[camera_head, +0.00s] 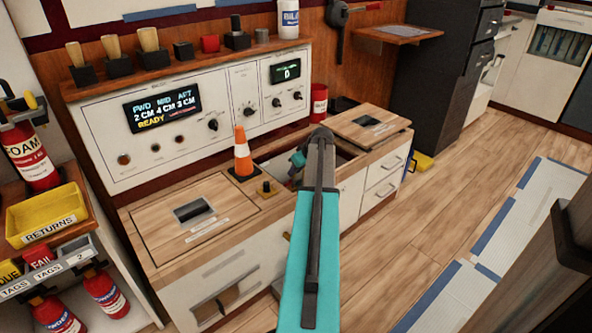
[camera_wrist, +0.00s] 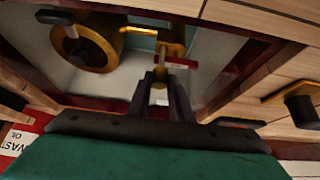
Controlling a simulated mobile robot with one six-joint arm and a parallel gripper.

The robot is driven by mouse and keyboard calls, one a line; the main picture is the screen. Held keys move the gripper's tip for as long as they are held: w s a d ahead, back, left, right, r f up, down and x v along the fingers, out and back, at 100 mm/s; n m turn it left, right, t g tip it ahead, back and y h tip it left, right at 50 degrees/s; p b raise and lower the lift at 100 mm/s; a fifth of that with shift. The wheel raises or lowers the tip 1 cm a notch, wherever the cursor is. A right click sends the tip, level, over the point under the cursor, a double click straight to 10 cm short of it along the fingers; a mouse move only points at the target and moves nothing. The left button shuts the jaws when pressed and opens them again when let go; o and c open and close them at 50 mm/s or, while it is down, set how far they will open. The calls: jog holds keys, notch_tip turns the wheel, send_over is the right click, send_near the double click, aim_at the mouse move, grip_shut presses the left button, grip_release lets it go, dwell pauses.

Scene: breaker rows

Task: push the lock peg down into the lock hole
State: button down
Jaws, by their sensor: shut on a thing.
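In the wrist view my gripper (camera_wrist: 160,78) reaches down into an open bay in the counter. Its dark fingers are shut on a small pale piece (camera_wrist: 158,97) between them; I cannot tell whether this is the lock peg. A red crosswise bar (camera_wrist: 180,63) lies just beyond the fingertips, in front of a brass post (camera_wrist: 171,40). The lock hole cannot be made out. In the head view my teal arm hides most of the bay, and the gripper shows only partly.
Wooden lids (camera_head: 195,212) lie on both sides. A control panel (camera_head: 190,110) rises behind. The bay's walls are close around the gripper.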

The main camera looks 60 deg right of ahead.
jog(key=shift+f+b, duration=0.5)
jog(key=shift+f, duration=0.95)
jog(key=c, duration=1.5)
grip_release()
jog(key=p+v, duration=0.4)
jog(key=v, duration=1)
jog(key=shift+f+p, duration=0.1)
jog(key=shift+p, duration=0.25)
